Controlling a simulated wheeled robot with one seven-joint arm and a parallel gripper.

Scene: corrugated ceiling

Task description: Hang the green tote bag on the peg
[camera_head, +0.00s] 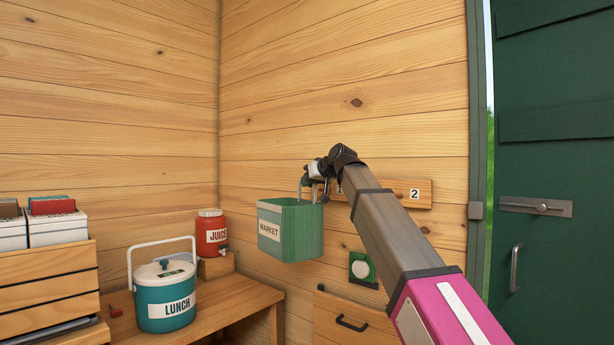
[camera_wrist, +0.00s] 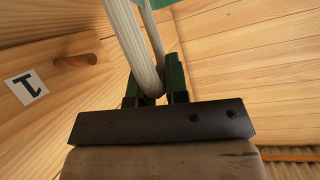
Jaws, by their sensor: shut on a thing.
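The green tote bag (camera_head: 301,232) with a MARKET label hangs in the air in front of the plank wall in the head view. My gripper (camera_head: 312,180) is above it, shut on its pale handle straps. In the wrist view the straps (camera_wrist: 138,45) run between the green fingers of my gripper (camera_wrist: 155,92), and a sliver of the bag (camera_wrist: 165,3) shows at the top edge. The wooden peg rail (camera_head: 440,192) is on the wall, partly hidden behind my arm. A dark round peg (camera_wrist: 75,62) beside a "1" label shows at the left of the wrist view, apart from the straps.
A small green-and-white wall item (camera_head: 361,268) is below the rail. A green door (camera_head: 552,130) is at the right.

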